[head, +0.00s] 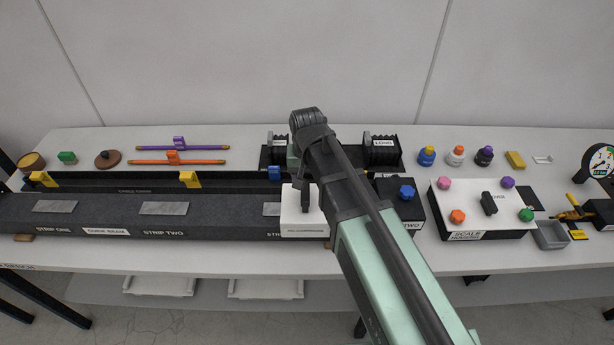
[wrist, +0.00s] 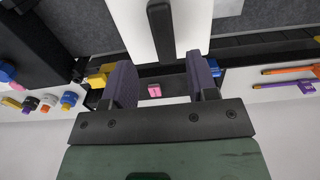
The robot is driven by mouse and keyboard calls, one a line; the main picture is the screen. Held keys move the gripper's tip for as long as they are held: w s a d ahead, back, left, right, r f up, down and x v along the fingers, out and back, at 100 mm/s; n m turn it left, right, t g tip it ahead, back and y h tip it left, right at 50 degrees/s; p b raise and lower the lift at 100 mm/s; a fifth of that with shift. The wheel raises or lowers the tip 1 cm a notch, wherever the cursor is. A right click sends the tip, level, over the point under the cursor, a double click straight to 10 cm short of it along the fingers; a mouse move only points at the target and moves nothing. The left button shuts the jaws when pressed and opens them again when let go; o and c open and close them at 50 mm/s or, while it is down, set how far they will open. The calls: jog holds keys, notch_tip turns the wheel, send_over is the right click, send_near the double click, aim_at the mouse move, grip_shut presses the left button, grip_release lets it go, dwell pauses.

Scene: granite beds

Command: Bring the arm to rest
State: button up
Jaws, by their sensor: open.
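My arm reaches from the lower right of the head view up over the bench. My gripper (wrist: 160,66) shows in the wrist view with its two dark fingers apart and nothing held. In the head view it is mostly hidden behind my arm. A white block (head: 293,217) with a dark upright handle (head: 305,198) sits on the granite beam (head: 100,215). In the wrist view the handle (wrist: 160,30) appears just beyond the gap between the fingertips. I cannot tell how far the fingers are from it.
A dark block with a blue knob (head: 406,192) stands right of the white block. A white scale housing (head: 470,208) with coloured knobs is further right. Purple (head: 182,147) and orange (head: 177,161) rods lie behind the beam. A dial gauge (head: 600,160) stands at far right.

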notch_tip(320, 180, up, 5)
jog(key=p, duration=0.3)
jog(key=s+d+f+b, duration=0.8)
jog(key=s+d, duration=0.3)
jog(key=d, duration=0.1)
jog(key=shift+s+d+f+n, duration=0.2)
jog(key=shift+d+n, duration=0.05)
jog(key=shift+n, duration=0.15)
